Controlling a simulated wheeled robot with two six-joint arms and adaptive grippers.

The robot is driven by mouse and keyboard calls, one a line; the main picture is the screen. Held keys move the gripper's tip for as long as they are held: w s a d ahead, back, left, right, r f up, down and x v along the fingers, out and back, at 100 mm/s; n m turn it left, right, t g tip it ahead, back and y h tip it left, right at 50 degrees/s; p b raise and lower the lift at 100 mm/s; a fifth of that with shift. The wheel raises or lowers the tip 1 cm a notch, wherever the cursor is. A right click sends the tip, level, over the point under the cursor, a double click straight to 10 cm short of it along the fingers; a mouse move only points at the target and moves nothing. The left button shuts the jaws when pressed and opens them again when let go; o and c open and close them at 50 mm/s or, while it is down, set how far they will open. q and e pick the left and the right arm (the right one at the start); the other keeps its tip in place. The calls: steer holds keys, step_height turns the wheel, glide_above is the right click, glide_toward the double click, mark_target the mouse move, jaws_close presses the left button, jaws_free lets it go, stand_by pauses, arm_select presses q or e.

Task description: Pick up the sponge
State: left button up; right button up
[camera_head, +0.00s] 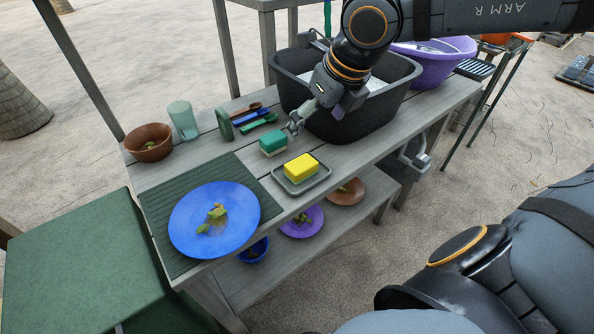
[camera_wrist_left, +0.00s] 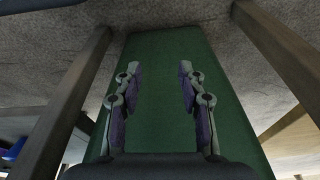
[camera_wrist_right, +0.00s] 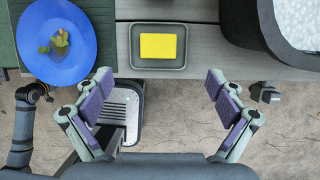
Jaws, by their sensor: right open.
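A yellow sponge (camera_head: 301,167) lies in a shallow grey tray (camera_head: 318,184) near the front edge of the grey wooden table. The sponge (camera_wrist_right: 158,46) and tray (camera_wrist_right: 135,66) show whole in the right wrist view, beyond my fingertips. My right gripper (camera_head: 300,118) is open and empty above the table, beside the black basin. Its spread fingers (camera_wrist_right: 160,80) show clearly in its own wrist view. My left gripper (camera_wrist_left: 158,68) is open and empty, facing a green surface (camera_wrist_left: 160,110); it is out of the head view.
A teal block (camera_head: 272,142) stands behind the tray. A black basin (camera_head: 350,122) stands right of it. A blue plate (camera_head: 185,232) with scraps lies on a green mat (camera_head: 160,197) at left. A brown bowl (camera_head: 148,146) and a cup (camera_head: 183,122) stand farther back.

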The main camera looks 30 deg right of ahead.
steer(key=b, duration=0.4)
glide_toward(302, 163)
steer(key=p+x, duration=0.3)
steer(key=p, duration=0.2)
steer(key=shift+w+d+f+p, duration=0.1)
steer(key=shift+w+f+p, duration=0.05)
steer(key=shift+f+p, duration=0.2)
steer(key=shift+w+f, duration=0.25)
steer(key=shift+f, duration=0.3)
steer(key=x, duration=0.2)
steer(key=b+x, duration=0.1)
steer(key=x, duration=0.1)
steer(key=shift+a+f, duration=0.25)
steer(key=shift+f, duration=0.05)
steer(key=shift+w+f, duration=0.25)
steer(key=shift+f, duration=0.05)
arm_select(q)
step_height(302, 163, up, 8)
steer(key=g, duration=0.1)
steer(key=shift+w+d+f, duration=0.2)
steer(key=shift+d+f, duration=0.05)
arm_select(e)
steer(key=shift+c, duration=0.2)
steer(key=c, duration=1)
